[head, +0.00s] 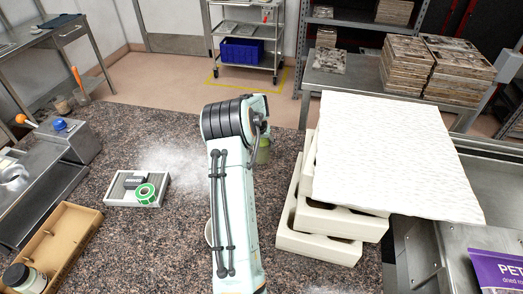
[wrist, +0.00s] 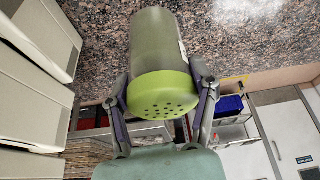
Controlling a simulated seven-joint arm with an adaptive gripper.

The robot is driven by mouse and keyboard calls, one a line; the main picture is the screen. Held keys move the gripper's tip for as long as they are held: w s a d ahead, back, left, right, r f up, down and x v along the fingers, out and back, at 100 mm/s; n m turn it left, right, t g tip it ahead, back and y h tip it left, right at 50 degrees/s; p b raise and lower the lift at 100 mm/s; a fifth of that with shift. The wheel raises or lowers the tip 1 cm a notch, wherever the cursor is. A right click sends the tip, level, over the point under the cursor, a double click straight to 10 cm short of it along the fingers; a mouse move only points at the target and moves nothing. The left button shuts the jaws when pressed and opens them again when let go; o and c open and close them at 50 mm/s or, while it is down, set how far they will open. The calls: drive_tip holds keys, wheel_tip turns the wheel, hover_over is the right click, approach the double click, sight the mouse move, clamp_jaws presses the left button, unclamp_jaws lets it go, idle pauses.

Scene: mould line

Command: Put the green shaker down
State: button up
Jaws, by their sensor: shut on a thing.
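The green shaker (wrist: 160,55) is a translucent olive cylinder with a bright green lid full of holes, and its lidded end faces the wrist camera. My gripper (wrist: 161,98) is shut on it, with one finger on each side near the lid. In the head view only a sliver of the shaker (head: 263,152) shows beside my arm, over the dark granite counter (head: 130,240). Its far end is hidden, and I cannot tell whether it touches the counter.
Stacked cream moulds (head: 318,247) under a white sheet (head: 385,150) stand close to the right. White powder (head: 176,165) lies on the counter to the left, by a grey tray (head: 120,190) holding green tape (head: 146,194). A wooden box (head: 75,222) is at front left.

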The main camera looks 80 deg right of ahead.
sight(261, 150)
drive_tip(key=shift+w+d+f, duration=0.15)
drive_tip(key=shift+d+f, duration=0.45)
drive_tip(key=shift+f, duration=0.05)
drive_tip(key=shift+d+f, duration=0.2)
drive_tip(key=shift+f, duration=1.55)
drive_tip(key=o, duration=1.2)
drive_tip(key=shift+f, duration=0.15)
drive_tip(key=shift+o, duration=0.2)
drive_tip(key=v, duration=1.2)
drive_tip(key=shift+w+r, duration=0.15)
drive_tip(key=shift+r, duration=0.1)
